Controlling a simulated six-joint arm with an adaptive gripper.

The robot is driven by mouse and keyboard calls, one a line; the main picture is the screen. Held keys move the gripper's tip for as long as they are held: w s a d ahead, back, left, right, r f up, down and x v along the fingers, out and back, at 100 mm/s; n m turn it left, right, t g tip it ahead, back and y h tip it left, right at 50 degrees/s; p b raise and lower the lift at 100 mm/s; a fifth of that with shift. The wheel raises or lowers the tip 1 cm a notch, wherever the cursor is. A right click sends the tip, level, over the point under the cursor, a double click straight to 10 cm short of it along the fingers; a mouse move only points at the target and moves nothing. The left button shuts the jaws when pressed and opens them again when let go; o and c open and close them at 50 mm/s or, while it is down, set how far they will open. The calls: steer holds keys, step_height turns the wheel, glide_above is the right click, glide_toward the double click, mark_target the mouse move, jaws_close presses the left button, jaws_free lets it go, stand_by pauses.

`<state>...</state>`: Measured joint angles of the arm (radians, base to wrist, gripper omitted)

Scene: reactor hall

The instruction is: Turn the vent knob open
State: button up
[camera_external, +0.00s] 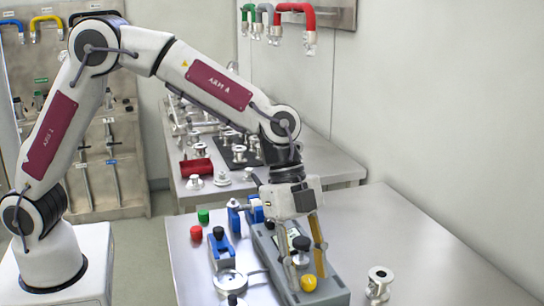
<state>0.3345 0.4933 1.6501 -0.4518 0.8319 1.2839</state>
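My gripper (309,262) points down over a grey box (267,249) on the near table. Its two fingers are spread apart, with a black-topped metal knob (301,245) showing between them. A yellow knob (308,283) sits lower on the same box, close to the fingertips. I cannot tell which of these is the vent knob, nor whether a finger touches either one. The fingers hide part of the box top.
Left of the box are a blue fixture with a black knob (219,247), a red button (196,232), a green button (203,215) and a round metal flange (230,281). A metal spool (378,283) stands to the right.

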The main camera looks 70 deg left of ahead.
steer(key=shift+s+n+t, duration=0.15)
steer(key=shift+n+t, duration=0.45)
steer(key=shift+n, duration=1.2)
steer(key=shift+d+n, duration=0.1)
steer(key=shift+n, duration=0.2)
steer(key=v, duration=0.8)
steer(key=s+a+n+y, duration=0.2)
steer(key=s+a+n, duration=0.2)
steer(key=s+a, duration=0.4)
steer(key=s+a+n+y, duration=0.1)
steer(key=s+a+n, duration=0.3)
steer(key=s+a, duration=0.4)
steer(key=shift+s+r+y, duration=0.4)
steer(key=shift+s+r, duration=0.05)
steer(key=shift+s, duration=1.8)
steer(key=shift+f, duration=0.1)
